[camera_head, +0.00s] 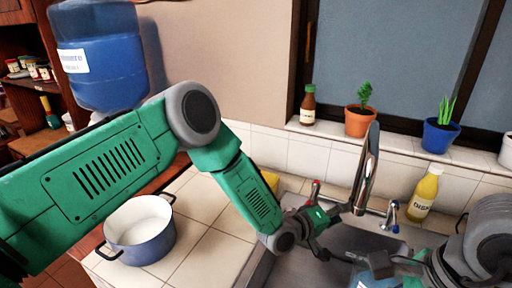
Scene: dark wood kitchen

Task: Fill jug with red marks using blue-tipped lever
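The tap (367,168) rises over the sink. Its blue-tipped lever (391,212) is on the right and its red-tipped lever (316,190) is on the left. My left gripper (322,240) is beside the red-tipped lever, left of the spout; its finger gap is unclear. My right gripper (378,264) is low over the sink, below the blue-tipped lever, and its fingers are hard to make out. A pale, clear-looking object (372,282) below it is cut by the bottom edge; it may be the jug, but no red marks show.
A yellow bottle (425,193) stands right of the tap. A brown bottle (308,106) and potted plants (440,134) line the sill. A blue pot (140,232) sits on the tiled counter, below a large blue water bottle (98,55). The sink (345,240) is partly covered by my arms.

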